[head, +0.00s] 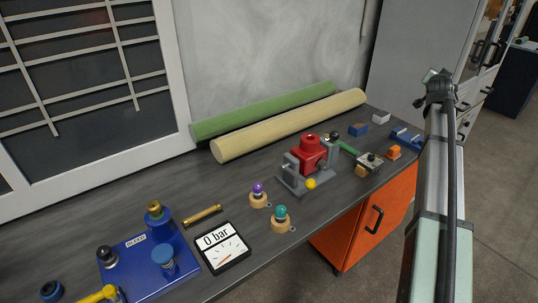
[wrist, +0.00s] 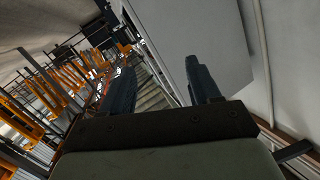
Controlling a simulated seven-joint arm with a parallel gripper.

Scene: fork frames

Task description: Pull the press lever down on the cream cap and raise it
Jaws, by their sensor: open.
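A red and grey machine (head: 309,153) stands on the dark bench in the head view, with a yellow ball (head: 311,184) at its front and a black ball (head: 333,136) at its back right. It looks most like the press, but I cannot tell which part is its lever. I cannot make out a cream cap. My gripper (wrist: 162,82) is open and empty in the wrist view, its two dark fingers apart. In the head view my arm rises at the right, away from the machine. The wrist view shows neither the machine nor the bench top clearly.
Green (head: 262,112) and cream (head: 290,124) rolls lie along the wall. Purple (head: 258,190) and teal (head: 281,214) knobs, a 0 bar gauge (head: 222,246) and a blue base plate (head: 138,262) stand left of the machine. Small blocks (head: 394,152) lie to its right.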

